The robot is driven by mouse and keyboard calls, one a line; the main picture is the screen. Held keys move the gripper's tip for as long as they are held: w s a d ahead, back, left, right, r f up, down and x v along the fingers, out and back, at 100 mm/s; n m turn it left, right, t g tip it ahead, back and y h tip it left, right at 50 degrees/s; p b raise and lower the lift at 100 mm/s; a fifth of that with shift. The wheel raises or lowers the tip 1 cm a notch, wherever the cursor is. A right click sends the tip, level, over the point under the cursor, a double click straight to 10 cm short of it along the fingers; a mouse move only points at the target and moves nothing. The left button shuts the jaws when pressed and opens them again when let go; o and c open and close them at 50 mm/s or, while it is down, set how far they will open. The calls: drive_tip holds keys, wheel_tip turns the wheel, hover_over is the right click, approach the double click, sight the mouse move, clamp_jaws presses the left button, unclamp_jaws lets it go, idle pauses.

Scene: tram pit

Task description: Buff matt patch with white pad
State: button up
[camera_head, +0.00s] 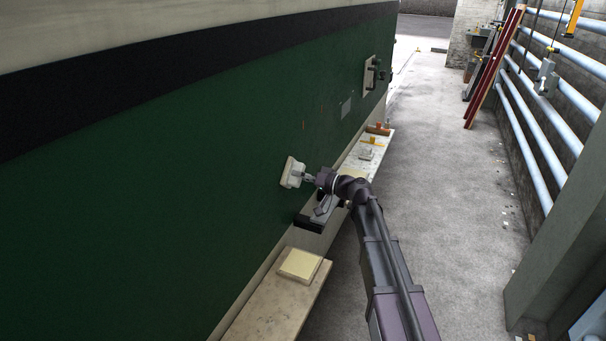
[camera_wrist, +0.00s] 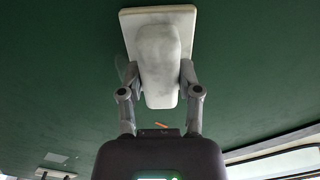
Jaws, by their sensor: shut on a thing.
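The white pad (camera_head: 291,173) has a pale block-shaped handle and is at the dark green tram side (camera_head: 190,190). My gripper (camera_head: 305,177) is shut on its handle. In the wrist view the white pad (camera_wrist: 158,55) fills the top middle, with its handle between both fingers (camera_wrist: 160,85). Its flat face is turned to the green panel; whether it touches cannot be told. A matt patch is not clear in the head view. A faint paler area shows just left of the pad in the wrist view, partly hidden by a finger.
A near plank (camera_head: 262,315) bears a cream-yellow block (camera_head: 300,264). A farther ledge (camera_head: 358,167) holds small tools. A grey rectangle (camera_head: 346,108) and a bracket (camera_head: 370,75) are on the tram side. Pipes (camera_head: 540,130) line the right wall; the floor (camera_head: 440,170) between is mostly clear.

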idle(0.8)
drive_tip(key=shift+w+d+r, duration=0.1)
drive_tip(key=shift+w+d, duration=0.2)
drive_tip(key=shift+w, duration=0.65)
drive_tip(key=shift+w+d, duration=0.3)
drive_tip(key=shift+w, duration=0.6)
drive_tip(key=shift+w, duration=0.15)
drive_tip(key=shift+w+d, duration=0.4)
drive_tip(key=shift+w, duration=0.5)
drive_tip(key=shift+w+d, duration=0.35)
drive_tip(key=shift+w, duration=0.5)
drive_tip(key=shift+a, duration=0.15)
drive_tip(key=shift+s, duration=0.1)
